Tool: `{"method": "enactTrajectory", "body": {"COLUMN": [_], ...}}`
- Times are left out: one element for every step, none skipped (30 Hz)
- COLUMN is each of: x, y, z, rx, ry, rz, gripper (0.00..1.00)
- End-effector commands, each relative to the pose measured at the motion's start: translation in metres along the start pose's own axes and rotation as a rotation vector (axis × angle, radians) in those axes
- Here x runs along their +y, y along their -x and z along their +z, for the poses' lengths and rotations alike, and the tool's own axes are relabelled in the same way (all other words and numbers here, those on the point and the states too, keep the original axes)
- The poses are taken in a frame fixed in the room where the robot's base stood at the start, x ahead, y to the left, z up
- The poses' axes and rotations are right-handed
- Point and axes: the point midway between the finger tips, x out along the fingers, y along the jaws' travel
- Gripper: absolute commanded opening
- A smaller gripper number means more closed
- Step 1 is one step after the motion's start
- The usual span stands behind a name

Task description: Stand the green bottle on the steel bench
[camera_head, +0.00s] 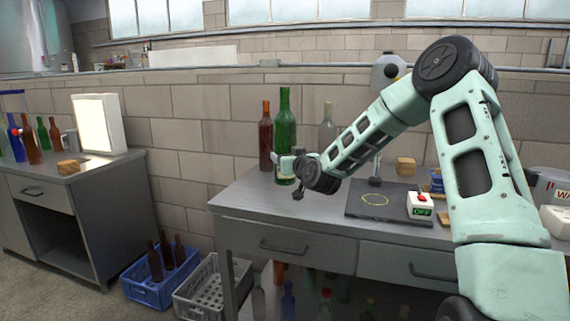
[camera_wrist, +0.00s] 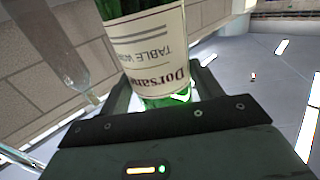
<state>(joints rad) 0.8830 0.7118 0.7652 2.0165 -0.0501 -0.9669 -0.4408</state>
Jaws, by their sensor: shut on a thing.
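The green bottle (camera_head: 285,122) stands upright over the back left part of the steel bench (camera_head: 240,196), beside a brown bottle. My gripper (camera_head: 287,166) is shut on its lower body, around the label. In the wrist view the green bottle (camera_wrist: 165,98) lies between my two fingers (camera_wrist: 165,88), and its cream label reads upside down. In the head view its base appears at or very near the bench top. I cannot tell whether it touches.
A brown bottle (camera_head: 266,137) stands close left of the green one, a clear bottle (camera_head: 327,130) to its right. A dark mat (camera_head: 362,206) with a yellow ring and a switch box (camera_head: 421,206) are farther right. Crates (camera_head: 160,279) stand on the floor at left.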

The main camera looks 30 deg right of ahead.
Motion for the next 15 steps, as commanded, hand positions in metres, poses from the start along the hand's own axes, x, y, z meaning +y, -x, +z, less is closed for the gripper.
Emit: {"method": "enactTrajectory", "body": {"x": [0.0, -0.001, -0.001, -0.001, -0.001, -0.001, -0.001, -0.001, -0.001, -0.001, -0.001, -0.001, -0.001, -0.001, -0.001], "y": [-0.001, -0.001, -0.001, -0.001, -0.001, -0.001, -0.001, -0.001, -0.001, -0.001, -0.001, -0.001, -0.001, -0.001, -0.002], "z": [0.005, 0.008, 0.013, 0.015, 0.017, 0.018, 0.02, 0.021, 0.025, 0.028, 0.032, 0.038, 0.042, 0.046, 0.051], "rx": [0.007, 0.008, 0.008, 0.008, 0.01, 0.01, 0.01, 0.01, 0.009, 0.008, 0.008, 0.008, 0.007, 0.007, 0.007], "ry": [-0.001, 0.0, 0.0, 0.0, 0.0, 0.001, 0.001, 0.001, 0.001, 0.0, 0.0, -0.001, -0.002, -0.001, -0.001], "rz": [0.0, -0.001, -0.001, -0.001, -0.001, -0.001, -0.001, -0.001, -0.001, -0.001, -0.001, -0.001, -0.001, -0.001, -0.001], "gripper": [0.0, 0.0, 0.0, 0.0, 0.0, 0.0, 0.0, 0.0, 0.0, 0.0, 0.0, 0.0, 0.0, 0.0, 0.0]}}
